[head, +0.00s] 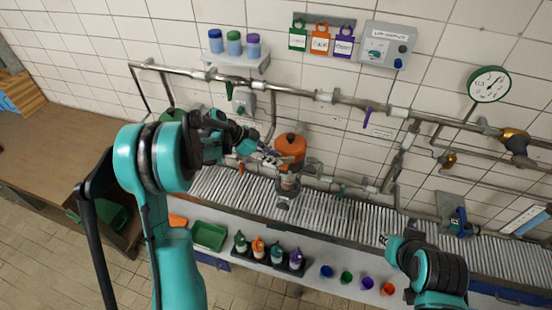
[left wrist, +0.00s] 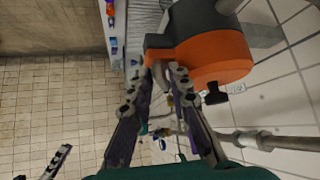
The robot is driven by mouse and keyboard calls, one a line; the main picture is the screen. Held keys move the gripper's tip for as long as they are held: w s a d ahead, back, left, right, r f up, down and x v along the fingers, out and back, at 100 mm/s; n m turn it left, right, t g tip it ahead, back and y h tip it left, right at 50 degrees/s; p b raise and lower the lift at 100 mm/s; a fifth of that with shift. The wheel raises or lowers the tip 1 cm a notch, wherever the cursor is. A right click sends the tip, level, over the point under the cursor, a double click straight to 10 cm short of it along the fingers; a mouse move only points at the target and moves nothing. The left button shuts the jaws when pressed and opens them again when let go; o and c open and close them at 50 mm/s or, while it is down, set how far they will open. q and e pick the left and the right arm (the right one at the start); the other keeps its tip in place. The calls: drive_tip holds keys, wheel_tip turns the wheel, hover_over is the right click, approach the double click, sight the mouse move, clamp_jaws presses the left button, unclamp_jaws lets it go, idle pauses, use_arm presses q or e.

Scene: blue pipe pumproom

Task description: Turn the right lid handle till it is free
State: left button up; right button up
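The orange pot-like vessel (head: 290,145) with a dark band stands over the grooved counter in the head view. In the left wrist view its orange body (left wrist: 222,62) fills the upper right, with a black handle (left wrist: 214,94) on its near side. My left gripper (head: 268,156) reaches it from the left. In the left wrist view its fingertips (left wrist: 168,72) are close together at an orange lug (left wrist: 158,48) on the vessel's left side. Whether they clasp it is unclear. My right gripper (head: 384,240) is low at the right, away from the vessel, its small tips apart.
Pipes (head: 330,98) run along the tiled wall behind the vessel. A bottle rack (head: 270,258), a green tray (head: 208,236) and several coloured cups (head: 367,283) stand along the front. A wooden bench (head: 60,165) is at the left.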

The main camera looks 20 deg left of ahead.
use_arm(q)
drive_tip(key=shift+w+d+f, duration=0.15)
drive_tip(key=shift+d+f, duration=0.35)
clamp_jaws()
